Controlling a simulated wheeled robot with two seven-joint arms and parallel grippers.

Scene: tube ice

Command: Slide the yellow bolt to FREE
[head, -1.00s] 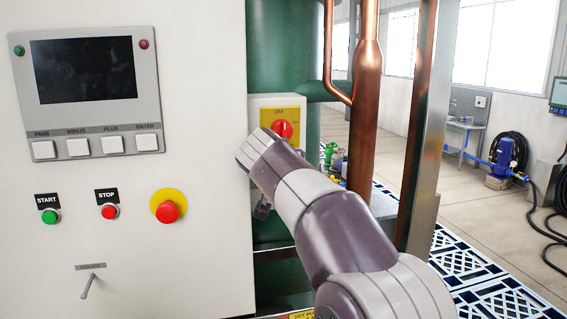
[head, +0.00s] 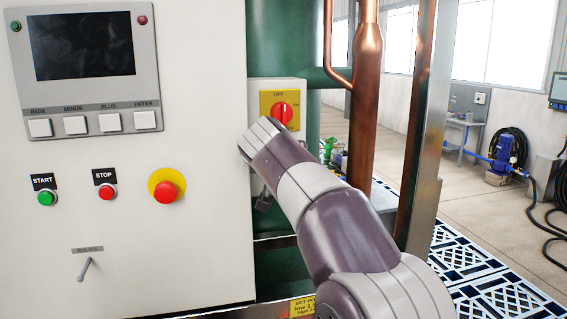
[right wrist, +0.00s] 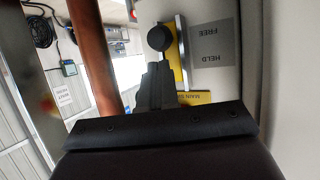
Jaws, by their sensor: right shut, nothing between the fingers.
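In the right wrist view, a black round knob (right wrist: 160,38) stands out beside a narrow yellow strip (right wrist: 174,62), which appears to be the yellow bolt. A grey plate (right wrist: 212,46) beside it reads FREE and HELD, upside down in this view. My right gripper (right wrist: 157,68) is shut and empty, its tips just short of the knob in the picture; I cannot tell whether they touch it. In the head view my right forearm covers the bolt and most of the gripper. My left gripper is in neither view.
A white cabinet (head: 200,240) with buttons fills the left of the head view. A red rotary switch (head: 283,115) on a yellow plate sits just above my forearm. A copper pipe (head: 363,110) and a metal post (head: 428,150) stand close on the right.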

